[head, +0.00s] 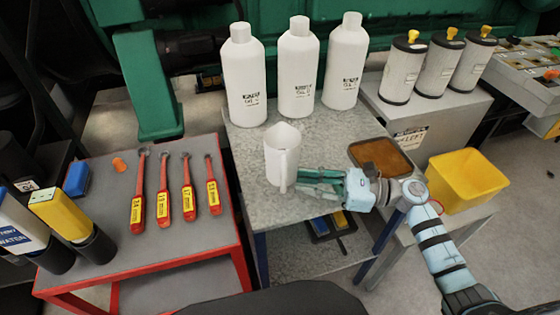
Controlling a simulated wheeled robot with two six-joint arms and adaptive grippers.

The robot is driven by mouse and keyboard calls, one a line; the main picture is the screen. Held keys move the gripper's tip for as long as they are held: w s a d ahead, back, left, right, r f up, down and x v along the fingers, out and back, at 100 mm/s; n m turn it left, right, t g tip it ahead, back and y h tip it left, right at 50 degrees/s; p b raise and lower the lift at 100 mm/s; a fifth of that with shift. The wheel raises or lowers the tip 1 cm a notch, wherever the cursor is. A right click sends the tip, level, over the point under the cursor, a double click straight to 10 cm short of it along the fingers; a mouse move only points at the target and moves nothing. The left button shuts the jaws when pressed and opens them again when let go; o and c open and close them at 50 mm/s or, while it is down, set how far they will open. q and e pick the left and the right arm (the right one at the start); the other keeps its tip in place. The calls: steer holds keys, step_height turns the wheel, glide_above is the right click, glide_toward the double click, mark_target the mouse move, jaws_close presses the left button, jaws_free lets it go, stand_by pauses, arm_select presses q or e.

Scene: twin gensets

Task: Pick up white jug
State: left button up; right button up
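The white jug (280,157) stands upright on the grey metal table (243,200), in front of the white bottles. Its handle faces the camera. My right gripper (301,180) reaches in from the right, low beside the jug, with its fingers pointing left at it. The fingers look spread apart, with nothing seen between them. The fingertips are very close to the jug's right side near the handle; I cannot tell whether they touch. My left gripper is not in view.
Several white bottles (300,75) stand behind the jug. A brown-filled tray (380,157) and a yellow bin (467,180) lie to the right. White canisters (404,70) stand at the back right. A red-edged cart (150,245) holds red-handled tools (163,195) at left.

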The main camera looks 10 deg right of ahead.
mark_target(284, 189)
steer(key=p+x, duration=0.1)
steer(key=x, duration=0.4)
steer(key=shift+a, duration=0.35)
steer(key=shift+d, duration=0.1)
jaws_close()
